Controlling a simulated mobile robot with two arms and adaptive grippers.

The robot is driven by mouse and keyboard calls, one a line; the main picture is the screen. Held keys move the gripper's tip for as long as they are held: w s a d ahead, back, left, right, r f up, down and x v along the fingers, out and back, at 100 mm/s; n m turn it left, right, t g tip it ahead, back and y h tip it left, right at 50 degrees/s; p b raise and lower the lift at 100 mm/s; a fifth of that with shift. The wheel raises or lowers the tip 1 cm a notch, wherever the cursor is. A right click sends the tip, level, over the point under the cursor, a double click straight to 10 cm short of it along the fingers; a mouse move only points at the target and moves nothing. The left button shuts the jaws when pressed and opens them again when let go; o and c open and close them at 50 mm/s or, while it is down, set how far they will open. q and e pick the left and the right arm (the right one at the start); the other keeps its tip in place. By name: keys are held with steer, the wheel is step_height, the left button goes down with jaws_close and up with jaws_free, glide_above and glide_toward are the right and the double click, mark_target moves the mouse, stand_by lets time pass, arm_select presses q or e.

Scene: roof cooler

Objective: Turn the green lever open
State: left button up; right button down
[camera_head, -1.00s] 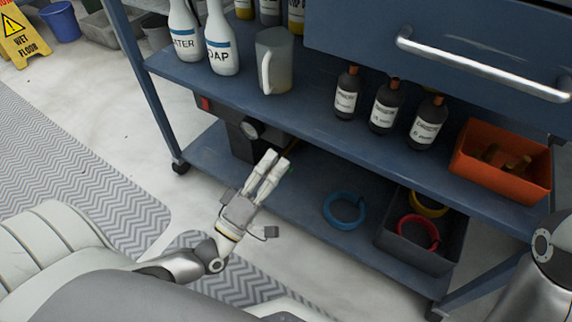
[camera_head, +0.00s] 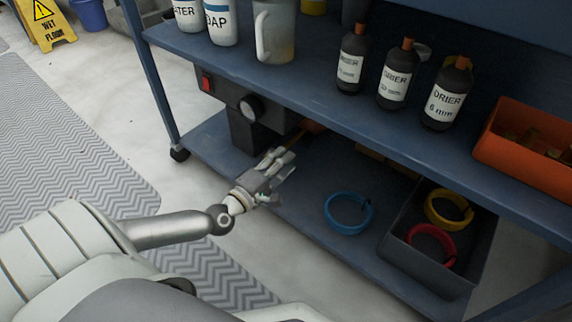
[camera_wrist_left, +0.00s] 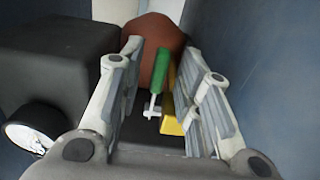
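The green lever (camera_wrist_left: 160,72) shows in the left wrist view, upright in the picture, with a pale metal stem below its green grip. It lies between the two spread fingers of my left gripper (camera_wrist_left: 161,95), with a gap on each side. A yellow bar (camera_wrist_left: 171,115) runs just beside the lever, and a rounded reddish-brown body (camera_wrist_left: 150,35) sits behind it. In the head view my left gripper (camera_head: 281,160) reaches over the lower shelf beside the dark pump-like unit (camera_head: 245,130). The lever is hard to make out there. My right gripper is not in view.
A round gauge (camera_head: 251,108) is on the dark unit, close to my left gripper. The upper shelf (camera_head: 320,105) overhangs it. A blue ring (camera_head: 348,228) and a grey bin (camera_head: 470,265) with red and yellow rings stand to the right on the lower shelf.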

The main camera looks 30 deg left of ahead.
arm_select(q)
steer(key=shift+w+d, duration=0.1)
steer(key=shift+w, duration=0.75)
jaws_close()
